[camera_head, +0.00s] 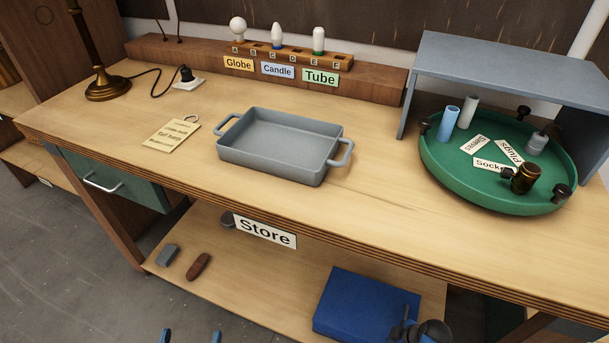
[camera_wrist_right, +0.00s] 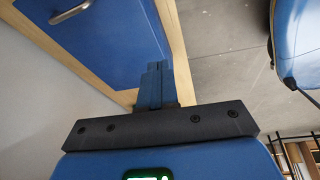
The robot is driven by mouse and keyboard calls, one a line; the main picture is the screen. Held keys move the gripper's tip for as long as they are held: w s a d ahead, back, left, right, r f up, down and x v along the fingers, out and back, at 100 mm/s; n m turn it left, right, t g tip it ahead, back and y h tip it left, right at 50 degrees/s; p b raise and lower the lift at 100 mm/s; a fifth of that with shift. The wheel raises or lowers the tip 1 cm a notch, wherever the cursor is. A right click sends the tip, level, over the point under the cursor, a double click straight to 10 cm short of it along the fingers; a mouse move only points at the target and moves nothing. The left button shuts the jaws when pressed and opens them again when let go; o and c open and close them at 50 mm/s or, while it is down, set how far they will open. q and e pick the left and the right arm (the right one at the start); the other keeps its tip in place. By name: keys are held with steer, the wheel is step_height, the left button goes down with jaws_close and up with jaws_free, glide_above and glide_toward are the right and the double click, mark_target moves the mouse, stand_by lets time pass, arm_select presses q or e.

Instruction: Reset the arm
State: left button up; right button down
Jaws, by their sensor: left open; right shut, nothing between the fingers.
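My left gripper (camera_head: 190,336) shows only as two blue fingertips at the bottom edge of the head view. The fingertips are well apart with nothing between them, in front of the lower shelf. My right gripper (camera_wrist_right: 154,86) shows in the right wrist view, its two blue fingers pressed together and empty. Behind its fingers are a blue panel with a metal handle (camera_wrist_right: 70,12) and a wooden edge. I cannot clearly make out the right gripper in the head view.
The workbench holds a grey tray (camera_head: 280,148), a green round tray (camera_head: 455,180) with parts and labels, a bulb rack (camera_head: 300,56), a lamp base (camera_head: 108,88) and a note (camera_head: 172,134). A blue box (camera_head: 362,303) lies on the lower shelf (camera_head: 255,275). The bench's front is mostly clear.

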steer(key=s+a+r+m+t+h+p, duration=0.1)
steer(key=s+r+m+t+p, duration=0.2)
steer(key=r, duration=1.3)
steer(key=s+a+r+m+t+h+p, duration=0.1)
steer(key=r+m+t+p, duration=0.4)
steer(key=r, duration=1.1)
steer(key=s+a+r+m+t+p, duration=0.2)
steer(key=s+r+m+t+p, duration=0.2)
steer(key=r, duration=1.3)
steer(key=s+t+p, duration=0.2)
steer(key=p, duration=0.2)
steer(key=shift+a+t+h, duration=0.25)
steer(key=shift+t+h, duration=0.15)
